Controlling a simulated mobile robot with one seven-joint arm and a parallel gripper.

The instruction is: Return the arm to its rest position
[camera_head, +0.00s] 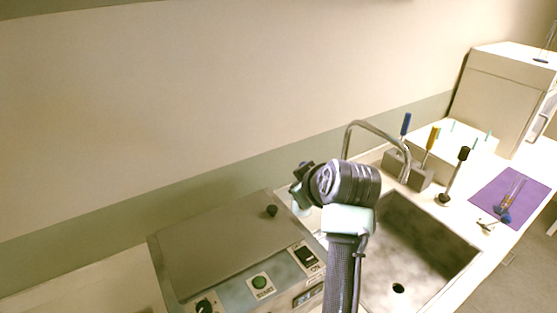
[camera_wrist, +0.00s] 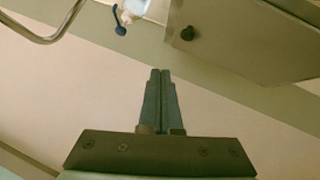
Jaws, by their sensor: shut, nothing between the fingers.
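My arm rises in the middle of the head view, in front of the sink's left side and the control-panel machine. In that view the arm's own joints hide the fingers. In the wrist view my gripper (camera_wrist: 160,75) shows with its two dark fingers pressed together and nothing between them. Past the fingertips, the wrist view shows pale wall, a green band and part of the machine with a dark knob (camera_wrist: 187,33). The fingers touch nothing that I can see.
The sink (camera_head: 420,245) has a curved faucet (camera_head: 375,124) behind it. The machine (camera_head: 215,245) is at lower left. Handled tools stand in grey holders right of the faucet. A purple mat (camera_head: 527,190) holds a glass item. A white cabinet (camera_head: 500,90) stands far right.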

